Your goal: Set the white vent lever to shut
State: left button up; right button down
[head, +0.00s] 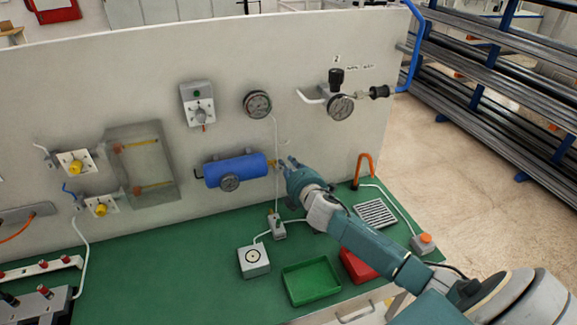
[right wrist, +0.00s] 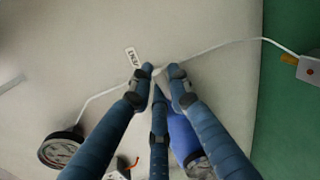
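A blue cylinder (head: 235,170) with a gauge is mounted on the white panel; it shows partly behind my fingers in the right wrist view (right wrist: 184,138). My right gripper (head: 286,162) is at the cylinder's right end, close to the panel. In the right wrist view its three fingers (right wrist: 160,78) come close together beside a small printed label (right wrist: 132,57). A pale bit shows between the tips; I cannot tell whether it is the white vent lever, tubing or panel. The lever's position cannot be made out. My left gripper is not in view.
A round gauge (head: 257,104) and a grey switch box (head: 198,105) are on the panel above. A white tube runs down past the fingertips to a small fitting (head: 277,226) on the green bench. A green tray (head: 311,282) and red tray (head: 358,266) lie below my arm.

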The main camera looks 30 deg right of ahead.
aim_at(275, 170)
jog(key=shift+f, duration=0.1)
jog(key=shift+n+h, duration=0.3)
jog(key=shift+n, duration=0.1)
jog(key=n, duration=0.1)
jog(key=r+n, duration=0.1)
jog(key=shift+a+r+n+h, duration=0.15)
jog(key=shift+a+n+h, duration=0.15)
jog(key=shift+a+h, duration=0.1)
jog(key=a+n+h, duration=0.1)
jog(key=n, duration=0.1)
jog(key=a+r+n+h, duration=0.1)
jog(key=n, duration=0.2)
jog(key=a+n, duration=0.1)
jog(key=n, duration=0.2)
jog(key=shift+w+r+h, duration=0.2)
jog(key=shift+w+h, duration=0.2)
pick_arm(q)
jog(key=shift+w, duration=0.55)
pick_arm(e)
jog(key=shift+a+n+t, duration=0.25)
jog(key=shift+n+t, duration=0.05)
jog(key=shift+n, duration=0.5)
jog(key=c, duration=1.8)
grip_release()
jog(key=shift+o, duration=0.3)
